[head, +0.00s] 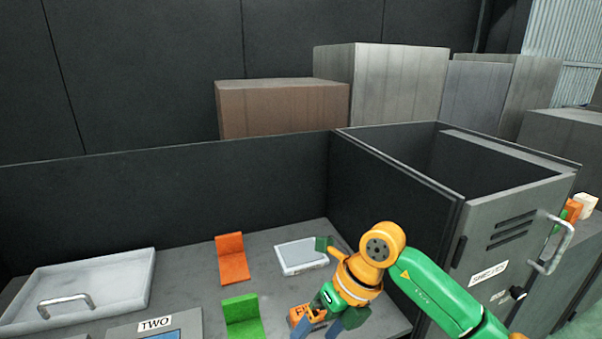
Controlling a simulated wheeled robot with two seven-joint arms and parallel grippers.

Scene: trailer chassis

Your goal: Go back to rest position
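My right arm, green and orange, comes in from the lower right over the grey worktop (200,270). Its gripper (343,322) points down near the worktop's front, with dark blue finger parts partly showing. Whether the fingers are open or shut is unclear. A small orange block with dark lettering (305,315) is just left of the gripper; I cannot tell whether they touch. My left gripper is not in view.
An orange bracket (232,258), a green bracket (243,318) and a pale flat tray (300,257) lie on the worktop. A grey handled lid (120,280) is at left, near a "TWO" label (155,323). An open-topped cabinet (515,215) stands right, beside my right arm.

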